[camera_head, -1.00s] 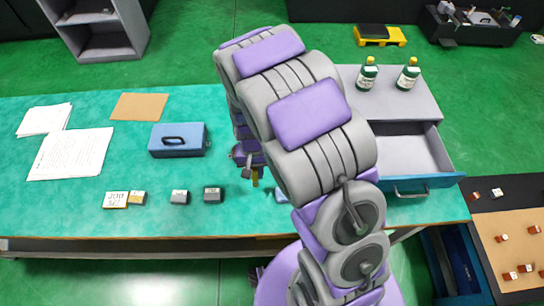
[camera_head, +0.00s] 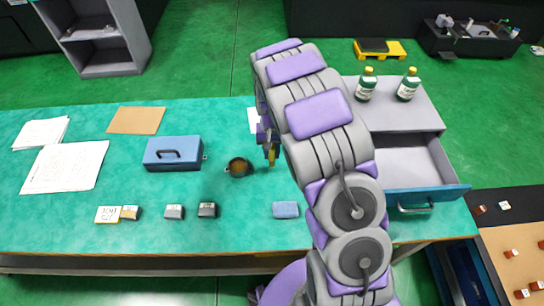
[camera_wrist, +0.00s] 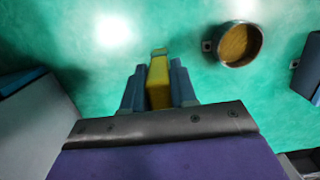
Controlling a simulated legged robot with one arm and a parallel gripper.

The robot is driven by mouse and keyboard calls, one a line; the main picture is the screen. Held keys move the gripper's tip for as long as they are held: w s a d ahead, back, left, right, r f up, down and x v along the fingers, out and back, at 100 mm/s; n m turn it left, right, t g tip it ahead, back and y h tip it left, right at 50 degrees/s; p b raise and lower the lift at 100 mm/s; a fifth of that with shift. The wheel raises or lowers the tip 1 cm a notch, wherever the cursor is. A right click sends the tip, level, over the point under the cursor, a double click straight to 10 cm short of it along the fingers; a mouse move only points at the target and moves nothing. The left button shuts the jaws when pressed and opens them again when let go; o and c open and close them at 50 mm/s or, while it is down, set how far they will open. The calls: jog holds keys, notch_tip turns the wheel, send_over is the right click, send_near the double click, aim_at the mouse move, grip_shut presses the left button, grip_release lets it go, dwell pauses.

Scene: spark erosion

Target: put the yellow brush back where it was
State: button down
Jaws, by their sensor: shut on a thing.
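The yellow brush (camera_wrist: 158,82) stands between the two fingers of my gripper (camera_wrist: 158,90) in the wrist view, and the fingers are shut on it. In the head view the yellow brush (camera_head: 271,157) shows small at the end of my arm, at my gripper (camera_head: 269,145), above the green table. A round dark pot (camera_head: 238,168) with a brown inside is on the table just left of my gripper. The pot also shows in the wrist view (camera_wrist: 239,43), upper right, apart from the brush. Part of my gripper is hidden behind my arm in the head view.
A blue box (camera_head: 174,153) with a handle stands left of the pot. Several small blocks (camera_head: 174,212) and a blue-grey block (camera_head: 285,210) lie near the front edge. An open drawer (camera_head: 408,170) and green bottles (camera_head: 366,85) are at right. Papers (camera_head: 65,167) lie at left.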

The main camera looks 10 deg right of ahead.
aim_at(270, 156)
jog(key=shift+w+d, duration=0.1)
jog(key=shift+w, duration=0.05)
jog(key=shift+w+f, duration=0.15)
jog(key=shift+f, duration=0.05)
jog(key=f, duration=0.1)
jog(key=f+b, duration=0.1)
jog(key=f, duration=0.1)
jog(key=shift+a+f, duration=0.15)
jog(key=shift+a, duration=0.25)
jog(key=shift+d, duration=0.1)
jog(key=shift+d, duration=0.1)
jog(key=c, duration=1.1)
grip_release()
jog(key=shift+d, duration=0.1)
jog(key=shift+c, duration=0.2)
jog(key=shift+o, duration=1.3)
jog(key=shift+a, duration=0.2)
